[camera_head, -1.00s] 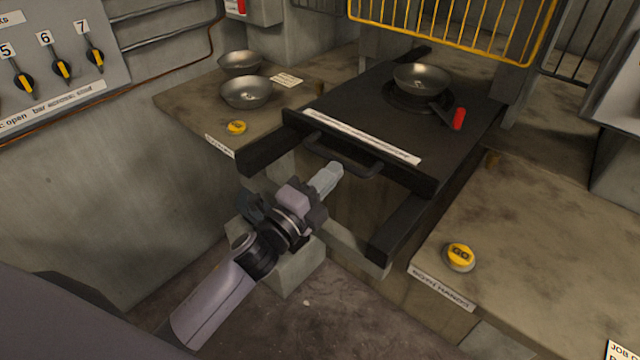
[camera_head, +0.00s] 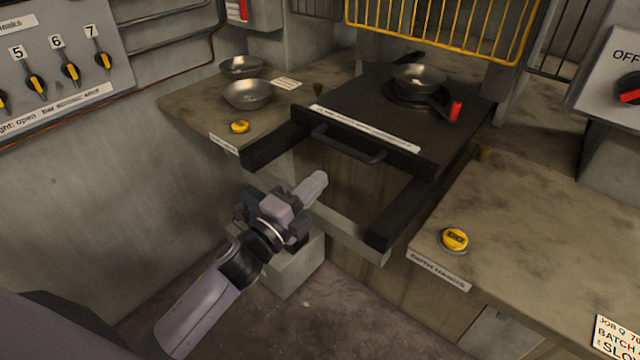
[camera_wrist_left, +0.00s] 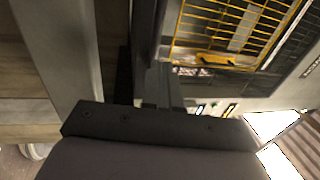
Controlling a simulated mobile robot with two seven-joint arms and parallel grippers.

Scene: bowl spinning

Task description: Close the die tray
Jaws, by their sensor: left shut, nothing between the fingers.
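The die tray (camera_head: 385,105) is a flat black plate on two dark rails, with a white label strip and a black bar handle (camera_head: 350,148) at its front. A steel bowl (camera_head: 418,77) sits on the round die on it, beside a red-tipped lever (camera_head: 455,110). Bare rail shows in front of the tray. My left gripper (camera_head: 316,183) is shut and empty, in front of and below the handle, with a visible gap. The left wrist view shows mostly dark blurred parts; I cannot make out the handle there. My right gripper is not in view.
A yellow wire guard (camera_head: 445,27) is above the tray's back. The left bench holds two bowls (camera_head: 248,94) and a yellow button (camera_head: 239,127). The right bench (camera_head: 550,220) has a yellow button (camera_head: 455,239). A grey cross bar (camera_head: 345,232) spans the rail ends.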

